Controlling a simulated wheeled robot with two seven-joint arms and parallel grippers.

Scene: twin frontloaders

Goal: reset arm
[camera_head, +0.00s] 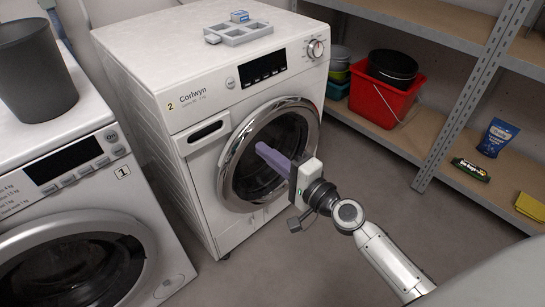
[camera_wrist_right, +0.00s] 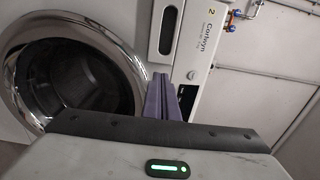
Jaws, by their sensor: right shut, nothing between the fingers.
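My right gripper (camera_head: 262,149) is in front of the round glass door of the washer marked 2 (camera_head: 185,80). Its purple fingers are shut with nothing between them. In the right wrist view the fingers (camera_wrist_right: 162,76) point toward the washer front, with the chrome door ring (camera_wrist_right: 138,72) to their left. The door (camera_head: 268,155) looks closed in the head view. I cannot tell whether the fingertips touch the door. My left gripper is not in view.
A second washer marked 1 (camera_head: 95,195) stands at the left with a dark grey bin (camera_head: 35,75) on top. A grey compartment tray (camera_head: 238,34) sits on washer 2. A metal shelf (camera_head: 425,145) at the right holds a red bucket (camera_head: 383,100) and several packets. The floor (camera_head: 310,262) between is clear.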

